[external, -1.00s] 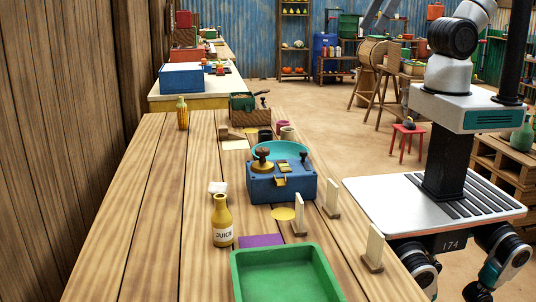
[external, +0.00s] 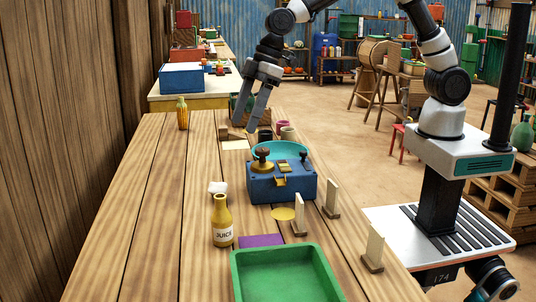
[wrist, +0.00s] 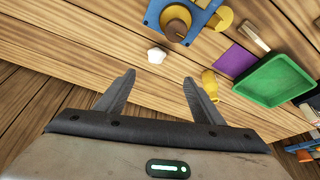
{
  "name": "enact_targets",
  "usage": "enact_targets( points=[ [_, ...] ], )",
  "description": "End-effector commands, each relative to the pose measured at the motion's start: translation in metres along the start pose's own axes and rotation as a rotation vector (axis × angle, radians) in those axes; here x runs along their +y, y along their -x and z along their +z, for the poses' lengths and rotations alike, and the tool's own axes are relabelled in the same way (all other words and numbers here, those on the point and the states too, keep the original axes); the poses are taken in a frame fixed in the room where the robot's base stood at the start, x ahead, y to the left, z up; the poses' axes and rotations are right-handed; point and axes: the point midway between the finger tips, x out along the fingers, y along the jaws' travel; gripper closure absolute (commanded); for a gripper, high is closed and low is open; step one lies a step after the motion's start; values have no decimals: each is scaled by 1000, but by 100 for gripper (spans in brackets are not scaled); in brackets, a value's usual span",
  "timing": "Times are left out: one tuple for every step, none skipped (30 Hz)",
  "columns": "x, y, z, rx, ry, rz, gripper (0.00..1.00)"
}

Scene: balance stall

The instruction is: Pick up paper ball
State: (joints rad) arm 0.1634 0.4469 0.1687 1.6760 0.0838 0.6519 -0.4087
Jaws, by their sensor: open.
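The white crumpled paper ball (external: 217,187) lies on the wooden table, left of the blue balance box and behind the juice bottle. In the wrist view the paper ball (wrist: 156,55) lies beyond my fingertips, roughly centred between them. My gripper (external: 248,115) is open and empty, fingers pointing down, above the far part of the table. In the wrist view my gripper (wrist: 158,76) shows both fingers spread with nothing between them.
The blue balance box (external: 282,187) with a teal pan (external: 280,150) stands right of the ball. A yellow juice bottle (external: 222,222) stands near it. A green tray (external: 240,284), purple card (external: 262,240) and upright wooden pieces (external: 299,212) are nearer. The table's left side is mostly clear.

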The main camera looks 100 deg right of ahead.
Motion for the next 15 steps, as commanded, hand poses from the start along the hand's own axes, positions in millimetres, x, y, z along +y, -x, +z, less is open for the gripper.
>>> enact_targets(
  points=[
    [2, -16, -1, -1, 3, -7, 38],
    [3, -21, -2, -1, 5, -10, 38],
    [4, -26, -3, -1, 7, -12, 38],
    [4, -30, -3, -1, 8, -14, 38],
    [4, -33, -3, -1, 8, -15, 38],
    [4, -39, -3, -1, 8, -15, 38],
    [4, -44, -3, -2, 8, -16, 38],
    [4, -49, -3, -2, 8, -16, 38],
    [4, -57, -2, -4, 8, -16, 38],
    [4, -64, -2, -4, 8, -16, 38],
    [3, -70, -3, -3, 9, -16, 38],
    [3, -80, -2, -4, 9, -16, 38],
    [3, -86, -2, -4, 9, -16, 38],
    [3, -93, -2, -4, 9, -16, 38],
    [3, -101, -3, -3, 9, -15, 38]
  ],
)
